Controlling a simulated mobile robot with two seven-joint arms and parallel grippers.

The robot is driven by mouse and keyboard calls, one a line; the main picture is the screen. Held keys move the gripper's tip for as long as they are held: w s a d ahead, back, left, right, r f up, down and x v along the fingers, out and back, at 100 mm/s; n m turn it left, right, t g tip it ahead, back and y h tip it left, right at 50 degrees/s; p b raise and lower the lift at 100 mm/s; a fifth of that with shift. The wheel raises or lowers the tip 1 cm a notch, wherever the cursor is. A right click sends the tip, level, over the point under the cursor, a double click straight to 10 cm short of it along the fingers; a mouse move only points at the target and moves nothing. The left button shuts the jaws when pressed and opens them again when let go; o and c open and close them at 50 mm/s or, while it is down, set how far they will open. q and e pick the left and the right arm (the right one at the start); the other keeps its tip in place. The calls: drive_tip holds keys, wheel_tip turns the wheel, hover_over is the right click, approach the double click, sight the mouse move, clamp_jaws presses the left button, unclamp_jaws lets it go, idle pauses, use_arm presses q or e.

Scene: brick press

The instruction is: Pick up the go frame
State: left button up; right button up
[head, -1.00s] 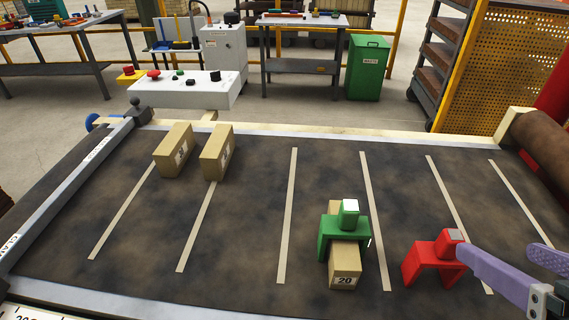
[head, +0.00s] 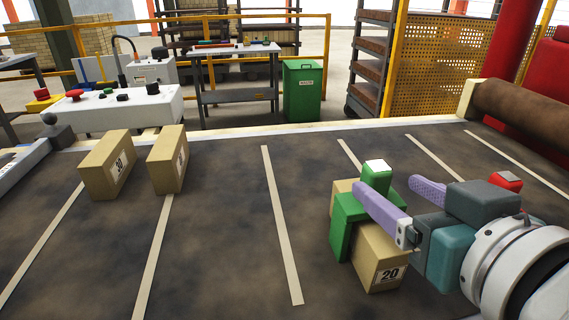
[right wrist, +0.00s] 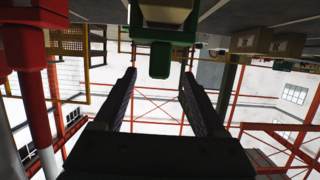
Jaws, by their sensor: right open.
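The green go frame (head: 341,222) stands astride a tan brick marked 20 (head: 380,262) on the dark belt, and its knob has a white top. My right gripper (head: 389,187) is open, its two purple fingers reaching in from the right at the height of the knob. In the right wrist view the green frame (right wrist: 160,58) shows upside down, centred in the gap just beyond the fingertips. I cannot tell whether a finger touches it. The gripper and near finger hide part of the frame. My left gripper is out of view.
A red frame (head: 506,180) shows partly behind my right gripper. Two tan bricks (head: 105,165) (head: 167,160) stand at the belt's back left. A white control box (head: 115,108) and a brown roller (head: 525,125) border the belt. The belt's middle is clear.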

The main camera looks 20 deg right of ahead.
sight(382, 182)
drive_tip(key=x, duration=0.5)
drive_tip(key=shift+w+d, duration=0.15)
drive_tip(key=shift+f, duration=0.1)
clamp_jaws()
idle(0.4)
idle(0.8)
